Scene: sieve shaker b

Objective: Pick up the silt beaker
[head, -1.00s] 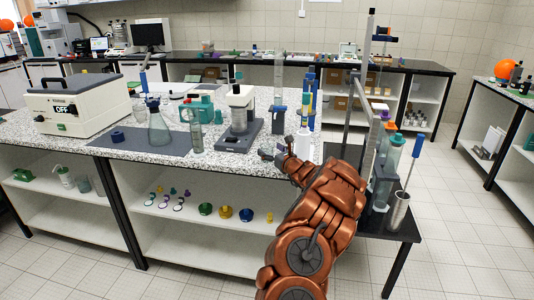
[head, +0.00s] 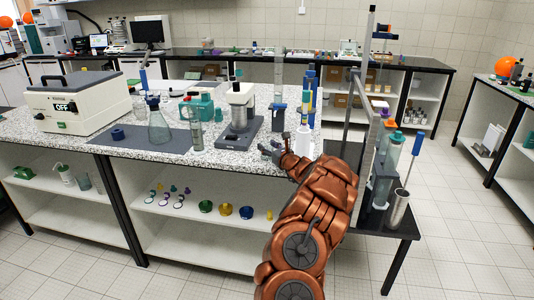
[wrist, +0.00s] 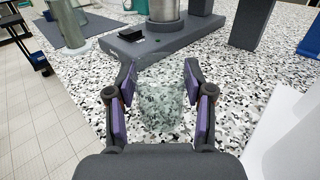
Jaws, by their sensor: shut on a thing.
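The silt beaker (wrist: 160,100) is a clear glass vessel between my two purple-padded fingers in the wrist view. It looks almost transparent against the speckled worktop, and its contents cannot be made out. My gripper (wrist: 160,78) is shut on it, with one finger on each side. In the head view my gripper (head: 270,150) is at the front edge of the speckled bench, in front of the grey scale-like stand. The beaker is too small and hidden to make out there.
A grey stand with a metal cylinder (head: 240,110) is just beyond my gripper. A glass cylinder (head: 196,130) and a conical flask (head: 158,128) stand to the left. A white bottle (head: 302,140) is close on the right. A beige box machine (head: 80,103) is at far left.

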